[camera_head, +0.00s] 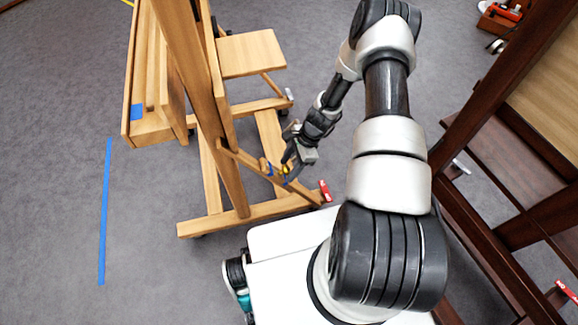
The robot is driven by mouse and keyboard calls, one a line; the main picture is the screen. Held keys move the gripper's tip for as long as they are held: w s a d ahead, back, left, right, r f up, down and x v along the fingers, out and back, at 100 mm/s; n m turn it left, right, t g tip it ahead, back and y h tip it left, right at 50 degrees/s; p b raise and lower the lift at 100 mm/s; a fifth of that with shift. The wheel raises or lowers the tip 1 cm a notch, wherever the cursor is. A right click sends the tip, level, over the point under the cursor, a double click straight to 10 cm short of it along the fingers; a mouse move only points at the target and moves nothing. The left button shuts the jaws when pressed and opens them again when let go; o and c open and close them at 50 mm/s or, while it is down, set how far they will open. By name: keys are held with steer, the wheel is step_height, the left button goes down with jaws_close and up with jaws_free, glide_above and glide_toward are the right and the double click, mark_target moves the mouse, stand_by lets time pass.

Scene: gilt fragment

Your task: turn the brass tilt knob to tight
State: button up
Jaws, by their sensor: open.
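A light wooden easel (205,185) stands left of my arm, with its base beams on the grey floor. My gripper (287,178) is open, low beside the easel's slanted side bar (245,163). A small yellow, brass-like spot, possibly the tilt knob (285,170), shows right at the fingers. It is too small and too covered by the gripper to tell its turn, or whether the fingers touch it or are around it.
A dark wooden easel or frame (470,190) stands close at the right. Red-handled casters or brakes (325,191) sit at the easel's base. A blue tape strip (105,210) lies on the clear floor at left. A red toolbox (497,20) is at the top right.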

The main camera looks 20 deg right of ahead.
steer(key=c, duration=1)
steer(key=shift+w, duration=0.1)
steer(key=shift+w+f+m+g+b, duration=0.2)
steer(key=shift+m+g+b, duration=0.5)
steer(key=shift+b, duration=0.45)
steer(key=m+g+b, duration=0.1)
steer(key=b, duration=0.1)
steer(key=m+g+b, duration=0.1)
steer(key=b, duration=0.1)
steer(key=shift+w+f+y, duration=0.1)
steer(key=shift+f+y, duration=0.1)
steer(key=shift+y, duration=0.1)
steer(key=m+g+b, duration=0.1)
steer(key=b, duration=0.1)
steer(key=shift+d+m+b, duration=0.1)
steer(key=shift+m+b, duration=0.2)
steer(key=shift+b, duration=0.1)
steer(key=shift+r+m+g+y+b, duration=0.2)
steer(key=shift+m+g+y+b, duration=0.3)
steer(key=shift+b, duration=0.35)
